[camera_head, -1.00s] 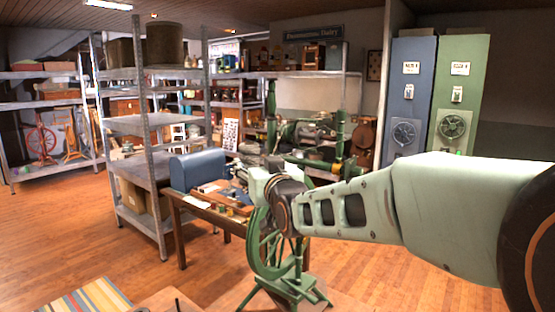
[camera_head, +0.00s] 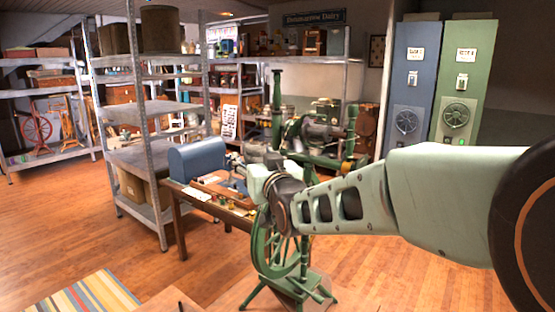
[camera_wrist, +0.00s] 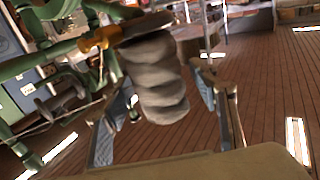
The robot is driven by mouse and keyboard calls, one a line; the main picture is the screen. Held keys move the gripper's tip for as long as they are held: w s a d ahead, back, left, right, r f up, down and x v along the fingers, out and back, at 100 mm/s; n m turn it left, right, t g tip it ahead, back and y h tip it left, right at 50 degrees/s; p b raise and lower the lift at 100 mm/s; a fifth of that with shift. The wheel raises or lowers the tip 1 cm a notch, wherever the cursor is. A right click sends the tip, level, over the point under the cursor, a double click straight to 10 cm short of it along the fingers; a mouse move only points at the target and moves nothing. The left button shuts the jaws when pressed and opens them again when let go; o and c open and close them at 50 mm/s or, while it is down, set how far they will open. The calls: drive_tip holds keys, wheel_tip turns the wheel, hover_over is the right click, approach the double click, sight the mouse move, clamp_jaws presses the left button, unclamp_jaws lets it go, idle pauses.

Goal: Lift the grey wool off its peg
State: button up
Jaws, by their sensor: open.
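The grey wool (camera_wrist: 158,85) is a thick, lumpy bundle near the middle of the wrist view. It hangs below a brown wooden piece with an orange-brown end (camera_wrist: 100,40), which looks like its peg. My gripper (camera_wrist: 163,92) is open, with one finger to the left of the wool and the other to the right. Gaps show between the wool and the fingers, and contact cannot be seen. In the head view my gripper (camera_head: 258,175) is in front of a green spinning wheel (camera_head: 262,250). I cannot make out the wool there.
A wooden table (camera_head: 178,205) with a blue domed case (camera_head: 197,162) and small tools stands just behind the gripper. Metal shelves (camera_head: 140,155) stand at the left. Blue (camera_head: 411,80) and green (camera_head: 462,80) cabinets stand at the back right. Wooden floor is open at left, with a striped rug (camera_head: 85,298).

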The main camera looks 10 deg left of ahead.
drive_tip(key=shift+s, duration=0.1)
drive_tip(key=shift+c, duration=0.7)
drive_tip(key=c, duration=0.9)
drive_tip(key=shift+r, duration=0.1)
wheel_tip(320, 180, up, 10)
drive_tip(key=shift+f, duration=0.1)
drive_tip(key=shift+b, duration=0.55)
